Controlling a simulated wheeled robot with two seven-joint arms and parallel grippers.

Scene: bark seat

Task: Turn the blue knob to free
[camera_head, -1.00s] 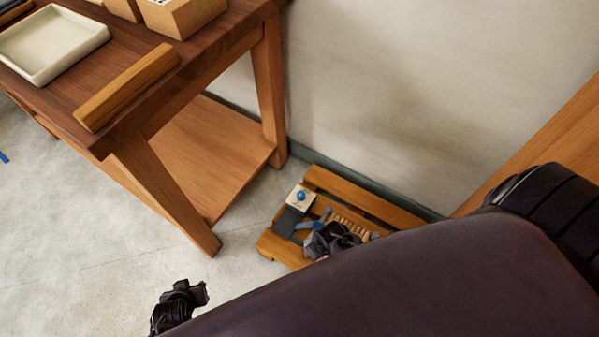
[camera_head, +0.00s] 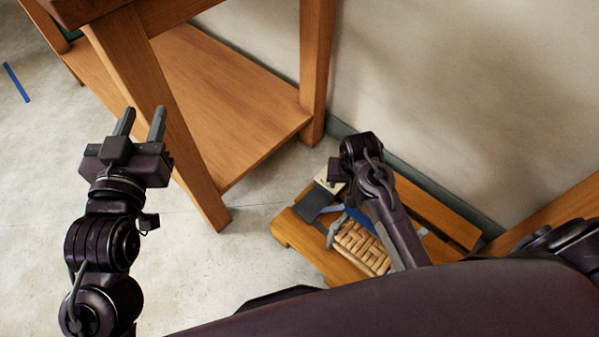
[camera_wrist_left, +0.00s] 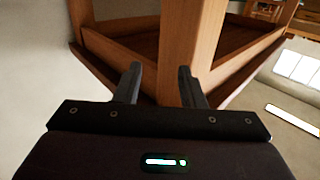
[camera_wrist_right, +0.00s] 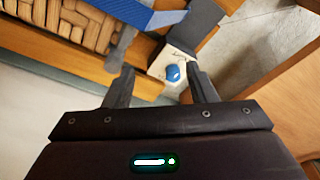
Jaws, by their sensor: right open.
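The blue knob (camera_wrist_right: 174,73) sits on a pale square plate (camera_wrist_right: 183,62) and shows between the fingertips of my right gripper (camera_wrist_right: 162,82) in the right wrist view. The right gripper is open, and I see no contact with the knob. In the head view my right wrist (camera_head: 358,155) covers the knob, and only an edge of the plate (camera_head: 327,180) shows. My left gripper (camera_head: 139,125) is open and empty, raised in front of the table leg; its two fingers also show in the left wrist view (camera_wrist_left: 162,85).
The plate is on a low wooden frame (camera_head: 305,240) on the floor by the wall, with a woven panel (camera_head: 362,250), a dark grey pad (camera_head: 314,203) and a blue piece (camera_wrist_right: 130,12). A wooden table with a lower shelf (camera_head: 225,105) stands left. Floor at front left is clear.

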